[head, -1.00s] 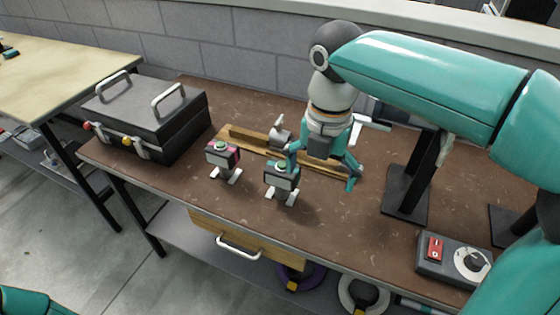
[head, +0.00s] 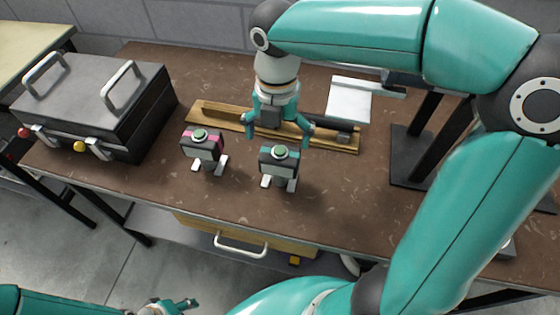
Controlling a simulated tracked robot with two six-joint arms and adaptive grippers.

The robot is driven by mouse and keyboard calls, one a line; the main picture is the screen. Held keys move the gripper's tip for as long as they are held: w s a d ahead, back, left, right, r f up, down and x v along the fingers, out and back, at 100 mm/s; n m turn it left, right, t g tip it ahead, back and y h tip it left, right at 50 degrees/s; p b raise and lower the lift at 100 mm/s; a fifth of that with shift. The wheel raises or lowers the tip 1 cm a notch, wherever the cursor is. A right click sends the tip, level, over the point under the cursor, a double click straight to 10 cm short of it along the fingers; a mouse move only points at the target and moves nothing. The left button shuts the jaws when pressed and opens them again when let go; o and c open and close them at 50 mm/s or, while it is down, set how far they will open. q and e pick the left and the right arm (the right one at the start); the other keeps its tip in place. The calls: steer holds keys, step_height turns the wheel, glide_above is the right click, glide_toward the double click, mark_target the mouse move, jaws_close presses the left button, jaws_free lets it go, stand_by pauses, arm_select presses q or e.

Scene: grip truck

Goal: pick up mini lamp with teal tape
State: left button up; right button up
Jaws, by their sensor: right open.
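The mini lamp with teal tape (head: 280,165) stands upright on the brown workbench, a small grey box with a green top and white feet. A similar lamp with pink tape (head: 203,149) stands to its left. My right gripper (head: 279,138) points down with its fingers spread and empty. In the picture its fingertips lie just above and to either side of the teal-taped lamp's top. The gripper seems a little behind the lamp, and I see no contact. My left gripper (head: 172,306) shows partly at the bottom edge, away from the bench; its jaw state is unclear.
A black case with grey handles (head: 125,105) stands at the bench's left. A wooden board (head: 220,117) with a metal tool lies behind the lamps. A black stand (head: 408,165) is at right. The bench (head: 335,205) is clear in front of the lamps.

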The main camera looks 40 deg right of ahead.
mark_target(280, 160)
steer(key=f, duration=0.8)
steer(key=shift+s+d+f+b, duration=0.15)
steer(key=shift+d+f+b, duration=0.05)
steer(key=shift+b, duration=0.15)
steer(key=c, duration=1.3)
